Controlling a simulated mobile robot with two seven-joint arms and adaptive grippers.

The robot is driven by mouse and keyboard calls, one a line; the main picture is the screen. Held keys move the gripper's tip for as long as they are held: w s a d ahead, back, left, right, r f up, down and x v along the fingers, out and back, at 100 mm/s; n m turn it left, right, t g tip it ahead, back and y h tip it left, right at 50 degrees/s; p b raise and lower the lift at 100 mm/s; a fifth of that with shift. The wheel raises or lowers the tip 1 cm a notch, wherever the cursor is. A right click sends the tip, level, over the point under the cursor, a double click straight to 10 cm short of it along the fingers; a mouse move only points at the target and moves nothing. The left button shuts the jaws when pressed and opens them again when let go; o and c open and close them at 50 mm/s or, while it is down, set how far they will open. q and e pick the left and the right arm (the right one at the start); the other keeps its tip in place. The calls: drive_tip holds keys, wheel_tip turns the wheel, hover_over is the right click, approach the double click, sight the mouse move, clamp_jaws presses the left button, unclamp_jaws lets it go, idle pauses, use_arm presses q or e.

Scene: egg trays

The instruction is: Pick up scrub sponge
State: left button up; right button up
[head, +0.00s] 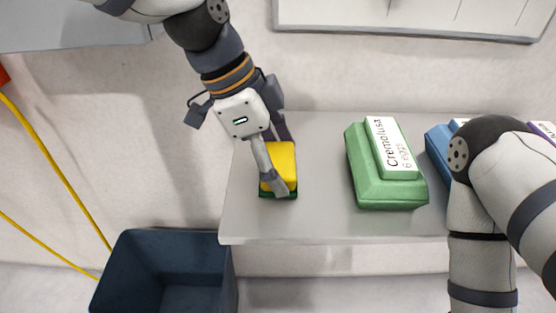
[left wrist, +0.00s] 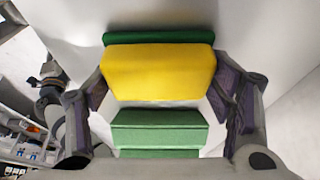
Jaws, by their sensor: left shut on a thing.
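The scrub sponge (head: 281,160) is yellow with a dark green scrub layer. It is at the left end of the grey shelf in the head view. My left gripper (head: 279,170) is around it from above, shut on it. In the left wrist view the sponge (left wrist: 157,73) sits between the two fingers of my left gripper (left wrist: 160,92). I cannot tell whether the sponge touches the shelf. My right arm shows at the right of the head view, but its gripper is not in view.
A green egg carton (head: 388,193) stands right of the sponge on the shelf (head: 320,220). A blue carton (head: 438,146) is farther right, partly behind my right arm. A dark blue bin (head: 165,245) is below left of the shelf. Yellow cables (head: 60,175) hang at the left.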

use_arm(q)
wheel_tip(320, 180, up, 3)
drive_tip(key=shift+w+f, duration=0.1)
drive_tip(key=s+a+r+p, duration=0.2)
drive_tip(key=s+a+r, duration=0.2)
drive_tip(key=s+r, duration=0.6)
drive_tip(key=s, duration=0.3)
drive_tip(key=shift+s+a, duration=0.15)
drive_tip(key=shift+s, duration=0.15)
use_arm(e)
drive_tip(key=w+r+t, duration=0.1)
drive_tip(key=w+r, duration=0.1)
drive_tip(key=w, duration=0.1)
drive_tip(key=shift+r, duration=0.35)
drive_tip(key=shift+s, duration=0.1)
